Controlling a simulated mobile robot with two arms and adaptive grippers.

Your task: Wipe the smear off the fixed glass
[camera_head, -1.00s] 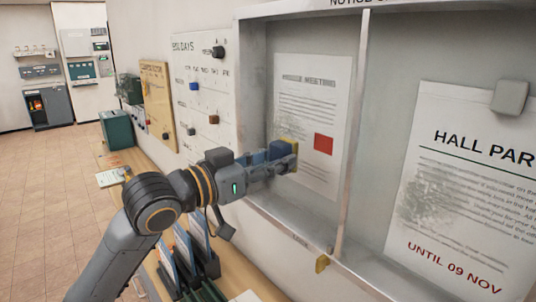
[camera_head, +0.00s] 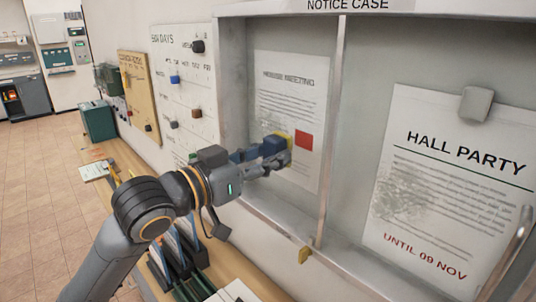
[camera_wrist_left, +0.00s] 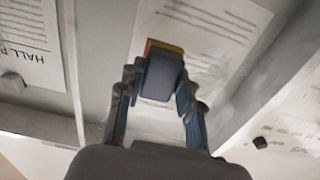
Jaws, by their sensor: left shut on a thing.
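The notice case has a left pane (camera_head: 232,100) and a right pane (camera_head: 365,60), split by an upright metal bar (camera_head: 332,120). A grey speckled smear (camera_head: 402,195) shows over the left part of the "HALL PARTY" sheet behind the right pane. Contact with the glass is unclear. My right gripper is out of view.
A grey block (camera_head: 475,103) sits on the right pane, and a metal handle (camera_head: 515,250) is at the far right. A yellow tab (camera_head: 304,255) is on the lower frame. A file rack (camera_head: 178,255) stands on the shelf below.

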